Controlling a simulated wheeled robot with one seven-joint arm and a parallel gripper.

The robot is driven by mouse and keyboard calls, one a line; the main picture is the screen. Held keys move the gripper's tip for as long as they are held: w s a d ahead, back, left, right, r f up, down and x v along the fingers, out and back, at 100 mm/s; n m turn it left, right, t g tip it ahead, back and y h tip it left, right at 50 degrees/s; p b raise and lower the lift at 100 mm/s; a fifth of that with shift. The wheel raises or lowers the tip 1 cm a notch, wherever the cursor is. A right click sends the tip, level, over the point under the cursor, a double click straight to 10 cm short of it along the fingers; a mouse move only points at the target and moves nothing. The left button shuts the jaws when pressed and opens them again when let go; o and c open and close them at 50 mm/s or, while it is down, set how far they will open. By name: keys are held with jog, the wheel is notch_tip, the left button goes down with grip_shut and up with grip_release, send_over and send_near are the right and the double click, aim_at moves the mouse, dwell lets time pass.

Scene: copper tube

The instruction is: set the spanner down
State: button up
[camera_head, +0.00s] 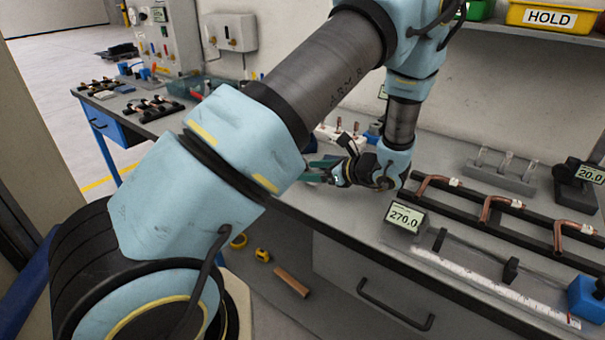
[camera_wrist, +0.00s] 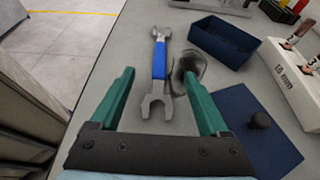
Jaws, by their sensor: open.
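The spanner (camera_wrist: 158,72) lies flat on the grey bench top in the wrist view, with a blue grip and bare metal ends. Its open jaw end points toward my gripper. My gripper (camera_wrist: 161,80) is open, with one green finger on each side of the spanner and neither seen touching it. In the head view my gripper (camera_head: 325,172) is low over the bench near its front edge, mostly behind my arm. I cannot make out the spanner there.
A dark blue tray (camera_wrist: 223,42) and a blue plate with a black knob (camera_wrist: 260,121) lie right of the spanner. A white block marked 13 mm (camera_wrist: 296,75) stands further right.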

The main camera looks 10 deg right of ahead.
jog(key=b+v, duration=0.2)
jog(key=v, duration=0.6)
jog(key=shift+s+d+r, duration=0.2)
jog(key=shift+s+d, duration=0.05)
jog(key=a+n+g, duration=0.1)
jog(key=a, duration=0.1)
jog(key=a+n+g, duration=0.2)
jog(key=a, duration=0.1)
jog(key=a+n+g, duration=0.1)
jog(key=a, duration=0.2)
jog(key=shift+r, duration=0.15)
jog(key=s+a+r+n+g+h, duration=0.2)
jog(key=s+a+n+h, duration=0.2)
jog(key=a+n, duration=0.5)
jog(key=s+a+r+n+g+h, duration=0.2)
jog(key=s+a+n+h, duration=0.2)
jog(key=a+n, duration=0.5)
jog(key=n+h, duration=0.1)
jog(key=n, duration=0.3)
jog(key=shift+r, duration=0.3)
